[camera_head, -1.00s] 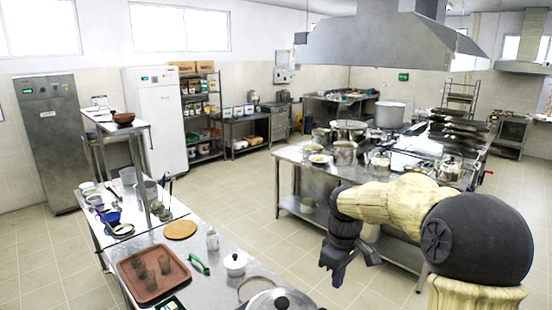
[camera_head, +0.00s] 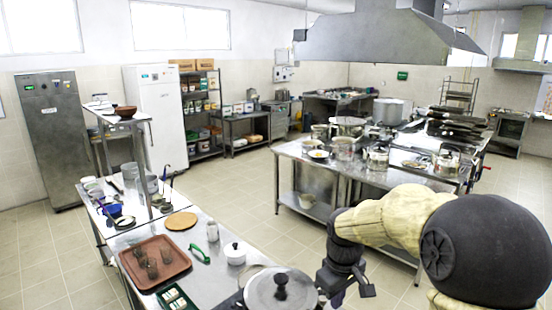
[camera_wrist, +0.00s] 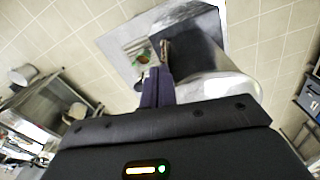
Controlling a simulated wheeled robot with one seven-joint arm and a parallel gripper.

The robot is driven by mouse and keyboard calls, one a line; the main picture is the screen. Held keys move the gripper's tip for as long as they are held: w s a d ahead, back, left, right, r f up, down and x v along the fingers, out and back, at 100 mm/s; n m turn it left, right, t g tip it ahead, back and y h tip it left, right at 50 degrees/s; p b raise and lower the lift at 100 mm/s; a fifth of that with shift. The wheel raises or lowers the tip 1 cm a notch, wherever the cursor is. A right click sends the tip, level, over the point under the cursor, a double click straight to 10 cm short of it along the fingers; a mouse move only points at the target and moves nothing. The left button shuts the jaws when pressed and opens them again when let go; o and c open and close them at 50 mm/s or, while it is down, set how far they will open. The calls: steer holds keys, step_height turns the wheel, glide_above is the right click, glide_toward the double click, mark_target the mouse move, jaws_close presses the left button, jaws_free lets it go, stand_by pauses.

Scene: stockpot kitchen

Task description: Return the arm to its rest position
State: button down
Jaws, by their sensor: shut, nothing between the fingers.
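My gripper (camera_head: 338,293) hangs at the end of my bent arm in the head view, low and right of centre. It is close to the right side of the large lidded stockpot (camera_head: 281,291) at the bottom edge; I cannot tell from this view whether they touch. In the wrist view, the two dark fingers of my gripper (camera_wrist: 158,86) are together with nothing held between them.
The near steel counter (camera_head: 212,290) holds a brown tray (camera_head: 128,262) with glasses, a round board (camera_head: 181,221) and a small white pot (camera_head: 235,254). The cooking island (camera_head: 300,150) stands behind my arm. Open tiled floor (camera_head: 225,190) lies between them.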

steer(key=s+d+f+m+t+b, duration=0.1)
steer(key=s+f+m+t+b, duration=0.1)
steer(key=s+f+m+b, duration=0.5)
steer(key=s+f+b, duration=0.2)
steer(key=s+f, duration=0.4)
steer(key=f, duration=0.2)
steer(key=shift+s, duration=0.3)
steer(key=shift+w, duration=0.1)
steer(key=shift+s+d, duration=0.1)
steer(key=shift+s, duration=0.15)
steer(key=shift+w, duration=0.15)
stand_by(1.3)
